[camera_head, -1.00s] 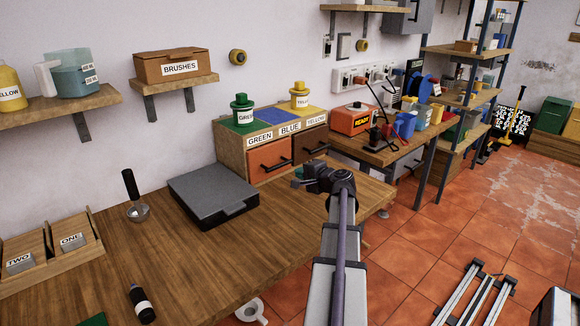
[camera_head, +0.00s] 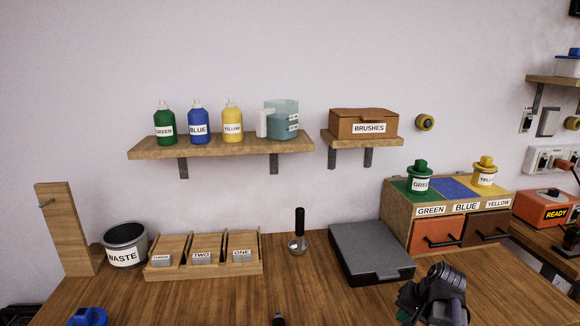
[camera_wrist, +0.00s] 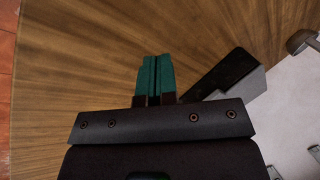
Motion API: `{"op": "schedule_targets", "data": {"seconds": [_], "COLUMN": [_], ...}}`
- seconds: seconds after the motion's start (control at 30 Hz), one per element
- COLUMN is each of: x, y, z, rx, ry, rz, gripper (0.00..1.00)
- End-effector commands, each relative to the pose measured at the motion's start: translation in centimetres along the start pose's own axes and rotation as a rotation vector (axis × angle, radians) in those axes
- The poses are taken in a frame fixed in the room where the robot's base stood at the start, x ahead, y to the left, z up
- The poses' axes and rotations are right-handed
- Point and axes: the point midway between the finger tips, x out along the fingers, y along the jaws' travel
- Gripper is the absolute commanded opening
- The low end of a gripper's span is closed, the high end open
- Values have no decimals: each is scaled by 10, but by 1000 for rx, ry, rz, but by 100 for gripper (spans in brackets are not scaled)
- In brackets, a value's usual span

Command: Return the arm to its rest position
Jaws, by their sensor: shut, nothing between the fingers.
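My gripper (camera_head: 408,308) shows at the lower right of the head view, above the wooden bench, in front of the flat dark grey case. In the wrist view, its two green fingers (camera_wrist: 155,75) are pressed together with nothing between them. They point over bare wood-grained surface (camera_wrist: 90,60). My arm's lower part is out of the head view.
The grey case (camera_head: 370,250) lies near the drawer unit (camera_head: 435,232), which bears green and yellow tins. A three-slot wooden tray (camera_head: 200,272), WASTE bin (camera_head: 125,257) and upright scoop (camera_head: 298,243) stand left. A black object (camera_wrist: 225,75) lies beside the fingers in the wrist view.

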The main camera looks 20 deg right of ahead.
Motion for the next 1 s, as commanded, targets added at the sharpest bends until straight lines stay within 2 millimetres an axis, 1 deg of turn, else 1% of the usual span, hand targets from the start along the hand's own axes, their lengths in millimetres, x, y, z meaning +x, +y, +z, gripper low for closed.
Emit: {"op": "schedule_targets", "data": {"seconds": [0.03,0.07,0.1,0.17,0.2,0.27,0.3,0.4,0.5,1.0], "x": [-5,-4,-3,-4,-5,-5,-3,1,4,6], "y": [-35,-51,-72,-103,-122,-149,-166,-194,-203,-203], "z": [33,51,74,107,126,150,164,187,195,195], "rx": [-114,-184,-277,-411,-490,-592,-646,-733,-763,-763], "ry": [-72,-112,-158,-206,-225,-238,-246,-262,-267,-267], "rz": [85,142,212,300,339,367,364,352,348,346], "gripper": [0,0,0,0,0,0,0,0,0,0]}}
